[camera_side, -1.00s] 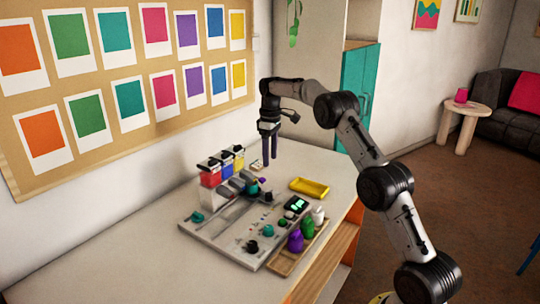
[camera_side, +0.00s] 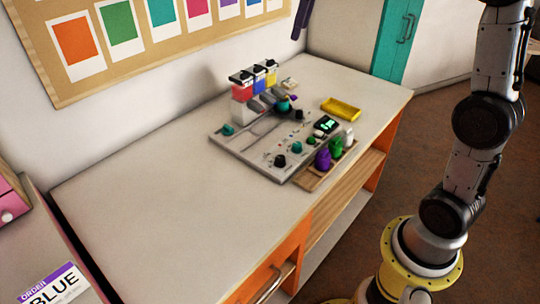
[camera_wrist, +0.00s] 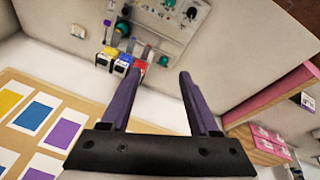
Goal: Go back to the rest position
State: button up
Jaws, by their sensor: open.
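My gripper's purple fingers (camera_wrist: 160,76) stand apart with nothing between them in the wrist view. In the side view only a purple finger part (camera_side: 299,20) shows at the top edge, above and behind the table; the rest of the gripper is out of frame. The grey board (camera_side: 262,158) with knobs and a small lit display (camera_side: 326,125) lies on the table, well apart from the gripper. It also shows at the top of the wrist view (camera_wrist: 190,40).
Red, blue and yellow containers (camera_side: 253,88) stand at the board's back. A yellow tray (camera_side: 341,108) and a wooden tray (camera_side: 312,182) with purple, green and white objects lie nearby. The table's left part (camera_side: 150,200) is clear. Colour cards (camera_side: 120,25) hang on the wall.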

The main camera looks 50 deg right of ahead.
jog(key=s+a+t, duration=0.1)
jog(key=s+a, duration=0.3)
jog(key=s, duration=0.4)
jog(key=s+a+t, duration=0.1)
jog(key=s+a, duration=0.3)
jog(key=s, duration=0.4)
jog(key=s+a+f+m, duration=0.1)
jog(key=s+f+m, duration=0.2)
jog(key=s+f, duration=0.6)
notch_tip(320, 180, down, 4)
jog(key=shift+s+a+f+m+y, duration=0.1)
jog(key=shift+s+a+m+y, duration=0.2)
jog(key=shift+a+m, duration=0.1)
jog(key=shift+c, duration=0.2)
dwell(0.4)
